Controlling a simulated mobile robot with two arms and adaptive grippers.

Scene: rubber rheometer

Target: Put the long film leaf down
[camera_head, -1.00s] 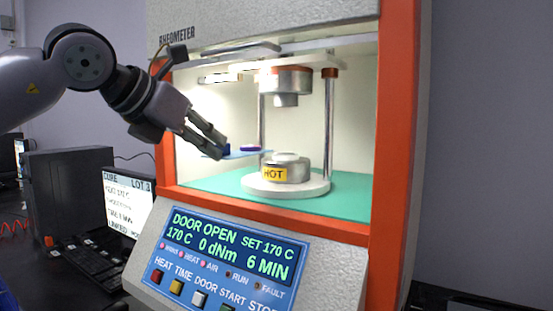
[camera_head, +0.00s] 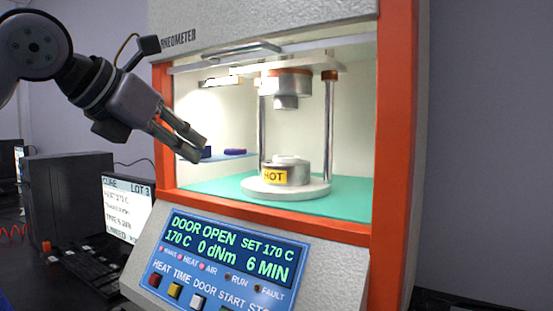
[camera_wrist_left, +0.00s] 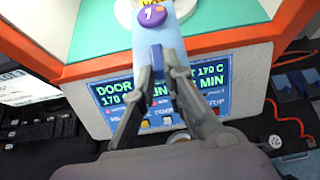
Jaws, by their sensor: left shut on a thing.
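The long film leaf (camera_head: 226,157) is a thin light blue strip, held about level in the open doorway of the rheometer, left of the lower die. A purple disc (camera_head: 235,151) lies on it. A dark blue tab (camera_head: 207,152) stands at its near end. My left gripper (camera_head: 198,151) is shut on this tab. In the left wrist view the leaf (camera_wrist_left: 154,38) reaches forward from my left gripper (camera_wrist_left: 157,78), with the purple disc (camera_wrist_left: 152,16), marked with a light figure, near its far end. My right gripper is not in view.
The lower die (camera_head: 292,172), labelled HOT, sits on a white round base (camera_head: 285,188) under the upper die (camera_head: 285,82). The teal floor (camera_head: 349,203) around it is clear. An orange frame (camera_head: 395,150) borders the opening. The panel (camera_head: 232,250) reads DOOR OPEN.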

